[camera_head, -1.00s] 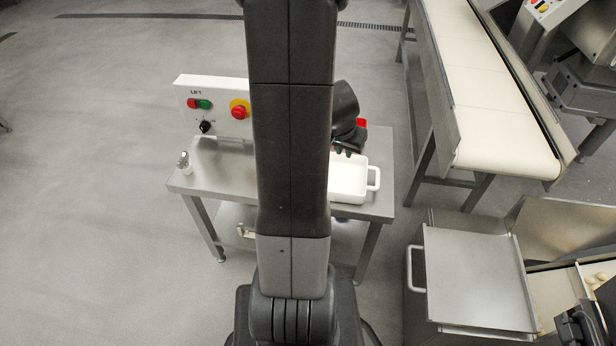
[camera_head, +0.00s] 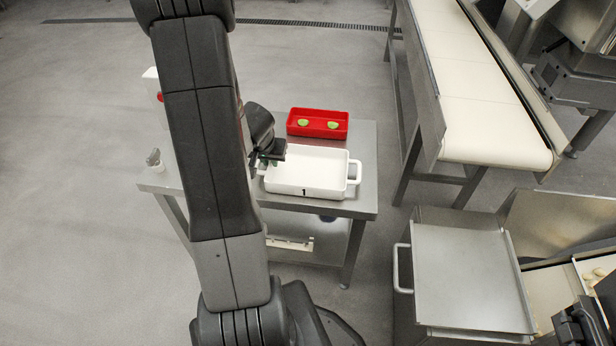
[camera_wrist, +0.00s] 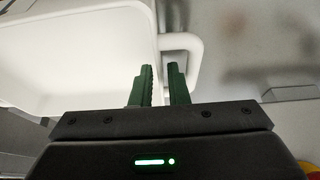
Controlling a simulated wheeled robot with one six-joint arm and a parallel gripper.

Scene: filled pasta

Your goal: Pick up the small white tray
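The small white tray (camera_head: 310,189), marked 1 on its front, rests on the steel table. It looks empty and has a loop handle at its right end. My gripper (camera_head: 272,158) is at the tray's left end and hides the handle there. In the wrist view the green fingers of my gripper (camera_wrist: 160,82) point at the tray (camera_wrist: 75,50), near the end wall and white loop handle (camera_wrist: 184,42). The fingers stand apart with a narrow gap, one on the tray side and one on the handle side. Contact cannot be made out.
A red tray (camera_head: 317,134) with two pale green pieces stands just behind the white tray on the steel table (camera_head: 360,205). A white control box (camera_head: 151,88) is mostly hidden by my arm. A conveyor (camera_head: 480,110) and a steel machine (camera_head: 465,275) stand to the right.

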